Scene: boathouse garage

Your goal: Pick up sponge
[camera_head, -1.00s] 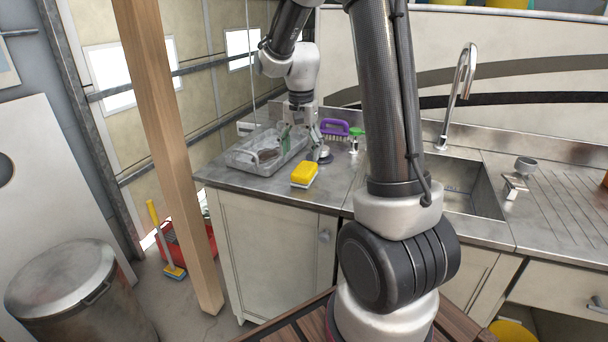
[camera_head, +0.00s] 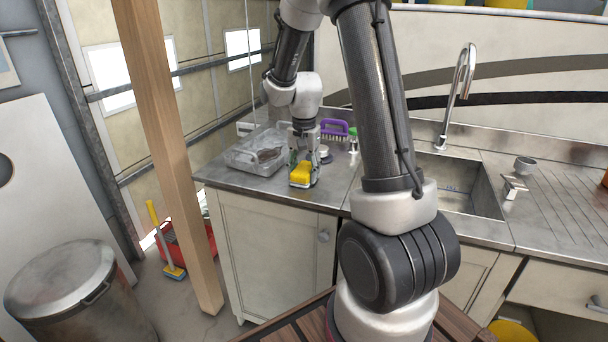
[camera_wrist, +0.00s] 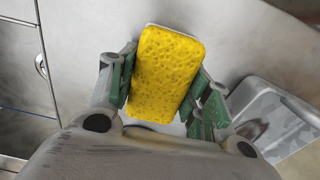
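The yellow sponge (camera_head: 301,173) lies on the metal counter left of the sink, near the front edge. My gripper (camera_head: 304,180) is down over it from behind. In the wrist view the sponge (camera_wrist: 165,75) fills the space between the green finger pads of my gripper (camera_wrist: 163,85), one pad along each long side. The fingers stand apart and look open around the sponge, very close to its sides. Firm contact is not clear. The sponge's pale lower edge shows at its far end.
A clear dish tray (camera_head: 240,160) stands just left of the sponge. A purple brush (camera_head: 334,127) and a green-topped bottle (camera_head: 353,139) stand behind, to the right. The sink (camera_head: 455,185) and tap (camera_head: 462,85) are further right. A wooden post (camera_head: 165,150) stands left of the counter.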

